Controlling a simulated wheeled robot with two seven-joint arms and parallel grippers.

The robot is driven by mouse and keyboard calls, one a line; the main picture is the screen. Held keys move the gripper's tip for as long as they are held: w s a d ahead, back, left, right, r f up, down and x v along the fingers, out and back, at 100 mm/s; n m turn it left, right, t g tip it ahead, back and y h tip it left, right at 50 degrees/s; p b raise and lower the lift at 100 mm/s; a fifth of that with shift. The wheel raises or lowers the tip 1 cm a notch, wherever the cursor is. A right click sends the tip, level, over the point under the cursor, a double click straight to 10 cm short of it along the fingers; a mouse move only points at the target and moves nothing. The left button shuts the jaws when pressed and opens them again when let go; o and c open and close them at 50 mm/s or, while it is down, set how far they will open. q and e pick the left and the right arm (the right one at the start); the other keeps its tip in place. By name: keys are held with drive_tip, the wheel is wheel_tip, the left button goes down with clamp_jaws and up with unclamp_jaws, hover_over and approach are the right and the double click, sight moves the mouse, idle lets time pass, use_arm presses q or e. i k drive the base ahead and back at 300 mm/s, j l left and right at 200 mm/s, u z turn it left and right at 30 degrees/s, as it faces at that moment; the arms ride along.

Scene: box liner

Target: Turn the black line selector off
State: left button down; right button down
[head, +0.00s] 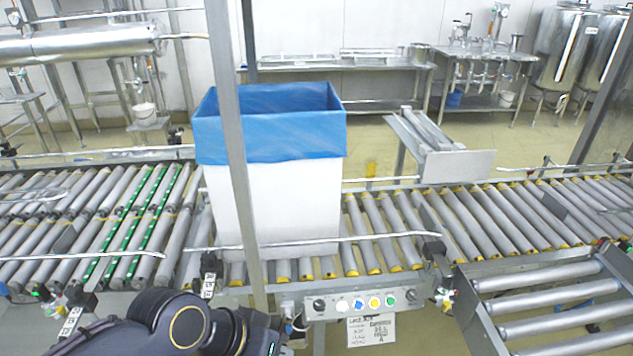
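A small control panel (365,303) is fixed to the front of the conveyor, low in the middle of the head view. A black selector knob (319,304) is at its left end. Which way the knob points is too small to tell. To its right are white, blue, yellow and green buttons, then another dark knob (411,295) at the right end. My black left arm comes in at the bottom left and reaches close to the left of the panel. Its gripper fingers cannot be made out. My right gripper is not in view.
A white box (285,205) with a blue liner (270,135) stands on the roller conveyor (380,235). A grey upright post (232,150) rises in front of it. A paper label (370,331) hangs below the panel. A side roller section (550,305) lies at right.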

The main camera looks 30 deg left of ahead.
sight(319, 306)
drive_tip(key=u, duration=1.05)
